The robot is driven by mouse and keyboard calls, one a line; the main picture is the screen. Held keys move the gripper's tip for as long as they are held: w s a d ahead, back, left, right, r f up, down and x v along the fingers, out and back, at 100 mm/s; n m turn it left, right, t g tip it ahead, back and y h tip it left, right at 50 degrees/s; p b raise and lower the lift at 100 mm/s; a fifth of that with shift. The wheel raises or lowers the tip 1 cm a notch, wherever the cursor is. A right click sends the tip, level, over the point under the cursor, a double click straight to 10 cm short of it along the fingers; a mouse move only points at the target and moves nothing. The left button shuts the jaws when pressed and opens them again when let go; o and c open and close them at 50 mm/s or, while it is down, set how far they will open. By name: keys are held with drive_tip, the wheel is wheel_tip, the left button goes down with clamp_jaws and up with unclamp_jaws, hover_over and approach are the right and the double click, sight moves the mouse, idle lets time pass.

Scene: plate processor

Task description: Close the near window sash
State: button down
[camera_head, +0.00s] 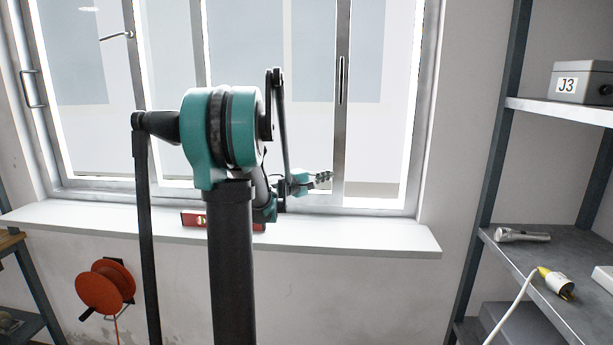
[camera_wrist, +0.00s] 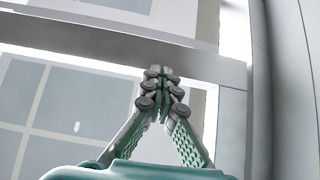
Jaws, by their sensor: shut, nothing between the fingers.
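The window fills the upper middle of the head view. A sash with a grey right stile (camera_head: 342,120) and a dark upright slot in it stands in the frame, with a bright gap between that stile and the right jamb (camera_head: 425,110). I cannot tell for sure which sash is the near one. My gripper (camera_head: 322,180) is low by the window, just left of the stile's lower part. In the wrist view my gripper (camera_wrist: 160,78) is shut and empty, its tips in front of a grey frame bar (camera_wrist: 100,40). I cannot tell whether they touch it.
The white sill (camera_head: 370,235) runs below, with a red spirit level (camera_head: 192,220) partly behind my arm. Handles show on the left side (camera_head: 32,88) and upper left (camera_head: 115,36). A shelf rack (camera_head: 500,140) stands right, with a flashlight (camera_head: 522,235). An orange reel (camera_head: 105,286) hangs below.

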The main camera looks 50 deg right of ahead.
drive_tip(key=s+d, duration=1.3)
drive_tip(key=s, duration=0.4)
drive_tip(key=shift+d, duration=0.2)
drive_tip(key=shift+w, duration=0.15)
drive_tip(key=w+a, duration=0.4)
drive_tip(key=a, duration=0.8)
drive_tip(key=shift+a, duration=0.25)
